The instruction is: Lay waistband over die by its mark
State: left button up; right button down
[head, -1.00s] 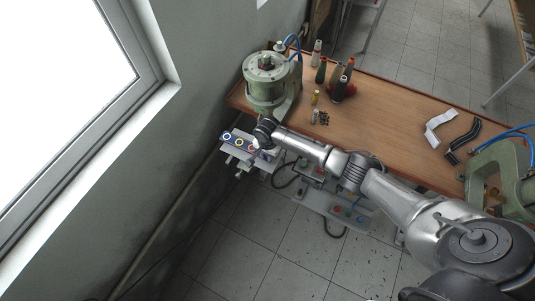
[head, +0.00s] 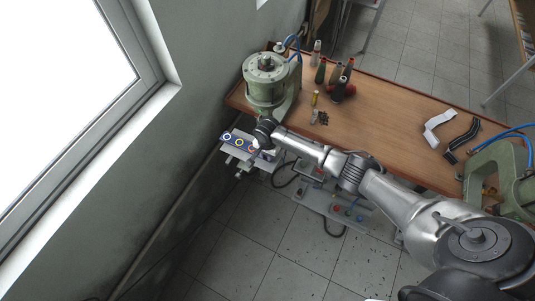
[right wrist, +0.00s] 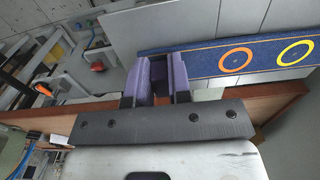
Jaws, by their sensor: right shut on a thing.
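The waistband (head: 232,139) appears as a dark blue strip with white, yellow and orange rings, at the left of the table. In the right wrist view it runs rightward from the fingers (right wrist: 268,56), with an orange and a yellow ring showing. My right gripper (head: 258,145) is at the strip's right end in the head view. Its purple fingers (right wrist: 160,80) are shut on that end in the right wrist view; the held part is mostly hidden. I cannot pick out the die or its mark for sure. My left gripper is out of view.
A grey metal fixture (head: 243,168) lies below the strip. A green press (head: 266,92) stands behind it on the wooden table (head: 385,115), with bottles and spools (head: 341,86) to its right. White and black strips lie farther right near another green machine (head: 482,165).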

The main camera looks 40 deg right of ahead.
jog(key=shift+f, duration=0.25)
jog(key=c, duration=1)
grip_release()
jog(key=shift+r, duration=0.1)
jog(key=shift+r, duration=0.4)
notch_tip(320, 180, up, 13)
jog(key=shift+f, duration=0.1)
